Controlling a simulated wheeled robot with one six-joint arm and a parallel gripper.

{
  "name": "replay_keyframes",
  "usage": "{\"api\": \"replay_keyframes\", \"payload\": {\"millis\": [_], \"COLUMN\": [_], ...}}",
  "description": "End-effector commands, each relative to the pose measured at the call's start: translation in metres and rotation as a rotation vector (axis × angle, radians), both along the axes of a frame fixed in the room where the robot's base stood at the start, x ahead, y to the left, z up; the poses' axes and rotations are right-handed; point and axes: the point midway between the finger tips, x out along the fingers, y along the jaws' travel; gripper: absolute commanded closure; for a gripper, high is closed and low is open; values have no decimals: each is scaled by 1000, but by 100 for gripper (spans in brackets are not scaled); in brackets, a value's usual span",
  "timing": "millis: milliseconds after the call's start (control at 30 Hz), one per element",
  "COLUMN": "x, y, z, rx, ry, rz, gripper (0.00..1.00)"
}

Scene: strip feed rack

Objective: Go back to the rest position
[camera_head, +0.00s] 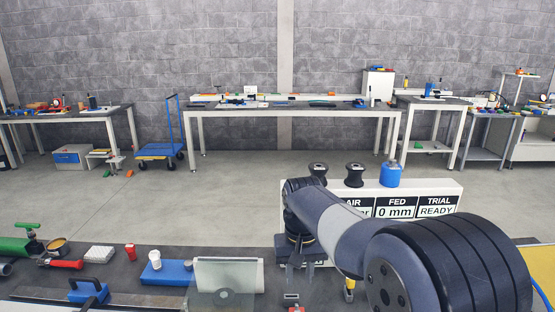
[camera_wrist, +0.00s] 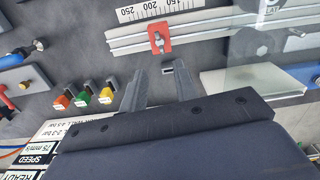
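My gripper (camera_head: 293,274) hangs over the dark bench at the near edge in the head view, with my arm reaching in from the lower right. In the wrist view its two grey fingers (camera_wrist: 161,84) are spread apart with no object between them. A red slider block (camera_wrist: 158,41) with a metal pin sits on the rail (camera_wrist: 195,27) beyond the fingertips. A small pale slotted piece (camera_wrist: 168,70) shows near the right fingertip; whether it touches the finger I cannot tell.
A display panel (camera_head: 397,207) reads FED 0 mm and TRIAL READY behind my arm. A clear plate (camera_head: 228,272) and a blue block (camera_head: 168,273) are left of my gripper. Orange, yellow and green fittings (camera_wrist: 82,98) are left of the fingers. Open floor (camera_head: 235,205) lies behind.

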Motion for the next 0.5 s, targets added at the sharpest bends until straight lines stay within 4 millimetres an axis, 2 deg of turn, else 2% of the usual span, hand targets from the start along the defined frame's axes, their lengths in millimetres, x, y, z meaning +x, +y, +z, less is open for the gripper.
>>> {"api": "replay_keyframes", "payload": {"millis": [33,100,500], "x": [0,-1,-1], "y": [0,0,0], "z": [6,-15,-96], "rx": [0,-2,-2], "ry": [-1,7,7], "rz": [0,0,0], "gripper": [71,71,71]}}
